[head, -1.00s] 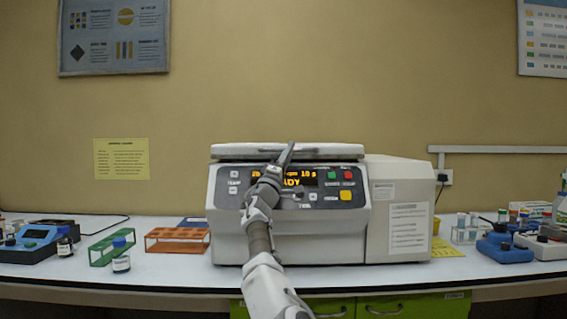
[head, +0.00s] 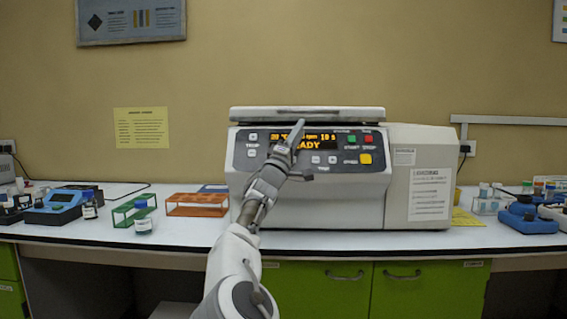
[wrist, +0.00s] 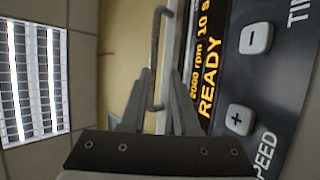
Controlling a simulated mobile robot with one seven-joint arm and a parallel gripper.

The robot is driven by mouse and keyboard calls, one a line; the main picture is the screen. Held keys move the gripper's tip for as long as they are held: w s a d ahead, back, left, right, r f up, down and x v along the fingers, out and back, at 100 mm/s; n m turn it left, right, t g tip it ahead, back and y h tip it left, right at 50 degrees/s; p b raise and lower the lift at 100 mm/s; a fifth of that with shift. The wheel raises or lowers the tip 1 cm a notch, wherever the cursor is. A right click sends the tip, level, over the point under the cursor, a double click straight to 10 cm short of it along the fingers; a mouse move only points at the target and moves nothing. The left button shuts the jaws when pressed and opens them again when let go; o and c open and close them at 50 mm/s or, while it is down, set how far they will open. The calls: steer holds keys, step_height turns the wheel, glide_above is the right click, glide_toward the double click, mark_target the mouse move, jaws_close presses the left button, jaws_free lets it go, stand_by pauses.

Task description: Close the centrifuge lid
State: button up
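The white centrifuge (head: 310,205) stands on the bench. Its lid (head: 345,114) lies flat and low over the body, with a thin dark gap under its front edge. A grey bar handle (head: 290,112) runs along the lid front; in the wrist view the handle (wrist: 160,30) reaches towards the fingers. My gripper (head: 298,128) is in front of the display, its tips just below the lid front. In the wrist view my gripper (wrist: 160,80) has its fingers a little apart, with the handle's end showing between them. Contact with the handle cannot be told.
The display (head: 303,142) reads READY, with buttons around it close to my gripper. A green rack (head: 133,210), an orange rack (head: 197,205) and small bottles stand left. Blue devices (head: 527,218) stand right. The air above the centrifuge is clear.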

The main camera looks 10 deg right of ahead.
steer(key=v, duration=1)
steer(key=shift+s, duration=0.25)
